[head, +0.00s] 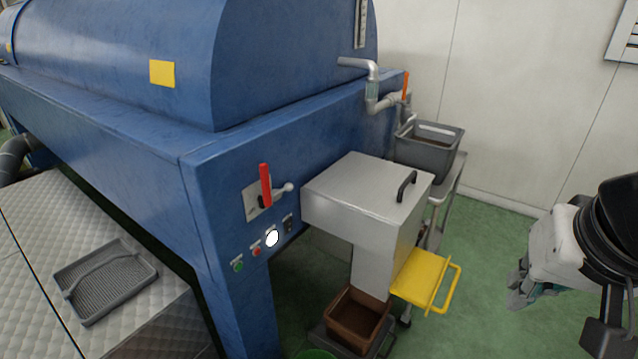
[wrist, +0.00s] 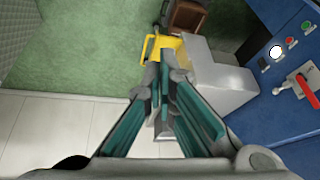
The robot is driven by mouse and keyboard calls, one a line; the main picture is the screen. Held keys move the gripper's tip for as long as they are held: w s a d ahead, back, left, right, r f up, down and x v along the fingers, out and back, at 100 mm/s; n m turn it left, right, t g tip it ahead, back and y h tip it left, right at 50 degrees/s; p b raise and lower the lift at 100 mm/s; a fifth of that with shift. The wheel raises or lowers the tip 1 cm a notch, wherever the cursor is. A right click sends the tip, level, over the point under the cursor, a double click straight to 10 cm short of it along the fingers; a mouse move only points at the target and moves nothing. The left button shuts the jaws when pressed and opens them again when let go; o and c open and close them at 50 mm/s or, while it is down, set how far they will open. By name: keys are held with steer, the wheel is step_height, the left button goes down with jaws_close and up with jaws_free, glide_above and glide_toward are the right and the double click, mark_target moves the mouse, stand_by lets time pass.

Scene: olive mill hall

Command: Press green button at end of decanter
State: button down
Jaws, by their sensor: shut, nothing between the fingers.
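The green button (head: 238,266) is on the end face of the blue decanter (head: 150,130), the lowest and leftmost in a row of controls in the head view. It also shows in the wrist view (wrist: 306,26) at the upper right. Beside it sit a red button (head: 256,249), a bright white round lamp (head: 272,238) and a black switch (head: 288,224). My gripper (head: 516,299) is at the far right of the head view, well away from the panel, over the floor. Its teal-padded fingers (wrist: 163,80) are shut and empty in the wrist view.
A red lever (head: 265,185) juts above the buttons. A steel chute box (head: 365,195) with a yellow tray (head: 425,280) stands between my gripper and the panel, above a brown bin (head: 357,318). A grey crate (head: 430,150) stands behind. Green floor (head: 480,250) is clear.

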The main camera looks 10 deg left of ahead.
mark_target(239, 267)
steer(key=w+a+f+m+t+y+b, duration=0.1)
steer(key=w+a+f+m+y+b, duration=0.35)
steer(key=w+a+f, duration=1.3)
steer(key=a+f+m+y+b, duration=0.1)
steer(key=a+f+m+b, duration=0.1)
steer(key=a+f, duration=0.6)
steer(key=w+a+f+m+y+b, duration=0.1)
steer(key=a+f+m+y+b, duration=0.1)
steer(key=a+f, duration=0.6)
steer(key=a+m+b, duration=0.1)
steer(key=a+m, duration=0.1)
steer(key=a, duration=0.2)
steer(key=shift+a+g, duration=0.35)
steer(key=shift+g, duration=0.05)
steer(key=shift+w+a+m, duration=0.1)
steer(key=shift+w+m, duration=0.05)
steer(key=shift+m, duration=0.1)
steer(key=w+a+b, duration=0.1)
steer(key=w+a, duration=0.2)
steer(key=a, duration=0.4)
steer(key=shift+w+a+b, duration=0.2)
steer(key=shift+a+b, duration=0.1)
steer(key=shift+a, duration=0.1)
steer(key=shift+a, duration=0.2)
steer(key=shift+w+a, duration=0.1)
steer(key=shift+a, duration=0.1)
